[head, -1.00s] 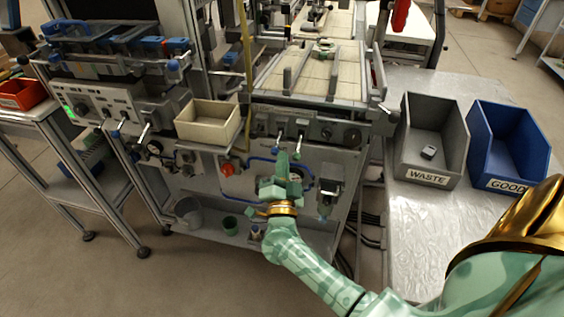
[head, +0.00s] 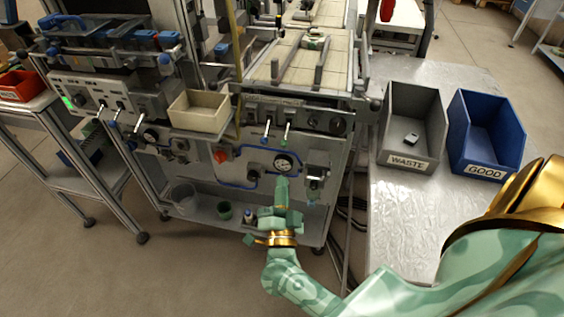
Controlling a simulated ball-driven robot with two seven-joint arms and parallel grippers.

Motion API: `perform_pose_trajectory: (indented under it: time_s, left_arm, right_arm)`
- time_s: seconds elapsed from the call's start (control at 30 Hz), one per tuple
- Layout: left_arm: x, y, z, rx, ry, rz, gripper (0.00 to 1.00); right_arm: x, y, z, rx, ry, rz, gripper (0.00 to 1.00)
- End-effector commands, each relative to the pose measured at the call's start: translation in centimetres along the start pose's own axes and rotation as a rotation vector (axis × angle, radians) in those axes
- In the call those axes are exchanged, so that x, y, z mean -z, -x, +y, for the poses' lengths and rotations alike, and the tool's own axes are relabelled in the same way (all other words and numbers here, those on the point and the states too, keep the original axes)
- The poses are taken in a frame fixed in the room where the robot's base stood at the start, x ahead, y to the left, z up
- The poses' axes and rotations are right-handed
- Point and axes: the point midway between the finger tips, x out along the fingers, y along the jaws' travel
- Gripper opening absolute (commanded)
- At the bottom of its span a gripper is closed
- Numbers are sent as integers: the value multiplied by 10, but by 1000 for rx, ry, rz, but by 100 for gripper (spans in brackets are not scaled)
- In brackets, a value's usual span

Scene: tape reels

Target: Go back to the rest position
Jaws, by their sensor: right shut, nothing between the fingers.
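My right gripper (head: 281,190) is pale green with a gold band at the wrist. It is shut and empty, in front of the machine's lower panel, just below a round gauge (head: 284,163). My right arm comes in from the lower right. My left gripper is not in the head view.
The machine's front panel (head: 300,120) has levers and knobs. A beige bin (head: 199,111) sits at its left. A grey WASTE bin (head: 442,125) holds a small grey piece. A blue GOOD bin (head: 493,120) is beside it on a silvery table (head: 400,215). Floor is open at lower left.

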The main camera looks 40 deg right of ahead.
Motion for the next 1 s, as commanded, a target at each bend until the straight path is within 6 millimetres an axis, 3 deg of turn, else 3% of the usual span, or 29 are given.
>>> perform_pose_trajectory:
  time_s: [0.6, 1.0]
  left_arm:
    - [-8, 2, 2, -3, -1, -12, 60]
    - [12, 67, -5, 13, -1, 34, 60]
  right_arm:
    - [1, 1, -2, 1, -1, 1, 0]
    - [54, -27, -64, 24, -28, 33, 0]
